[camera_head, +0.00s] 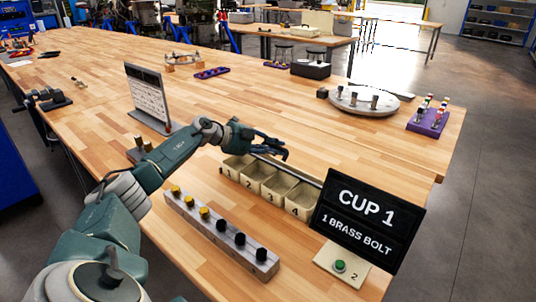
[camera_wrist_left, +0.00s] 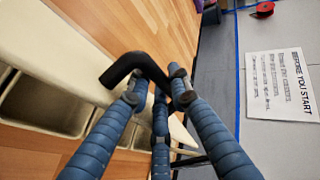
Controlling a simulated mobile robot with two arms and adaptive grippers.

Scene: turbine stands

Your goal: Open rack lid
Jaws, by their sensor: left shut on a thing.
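The rack (camera_head: 275,187) is a row of cream cups with numbers on their fronts, on the wooden table. The cups look open from above, and a long thin strip (camera_head: 300,174) runs along their back edge. I cannot tell whether it is the lid seen edge-on. My left gripper (camera_head: 272,146) is above the back of the rack, at the far end of this strip. In the left wrist view its blue fingers (camera_wrist_left: 160,85) close around a black bent handle (camera_wrist_left: 135,66), with cream rack parts (camera_wrist_left: 65,45) at the left. My right gripper is out of view.
A block with yellow and black knobs (camera_head: 220,232) lies in front of the rack. A black sign reading "CUP 1, 1 BRASS BOLT" (camera_head: 366,221) and a green button (camera_head: 340,266) stand right. A round tray (camera_head: 363,101) and purple holder (camera_head: 428,121) are farther back.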

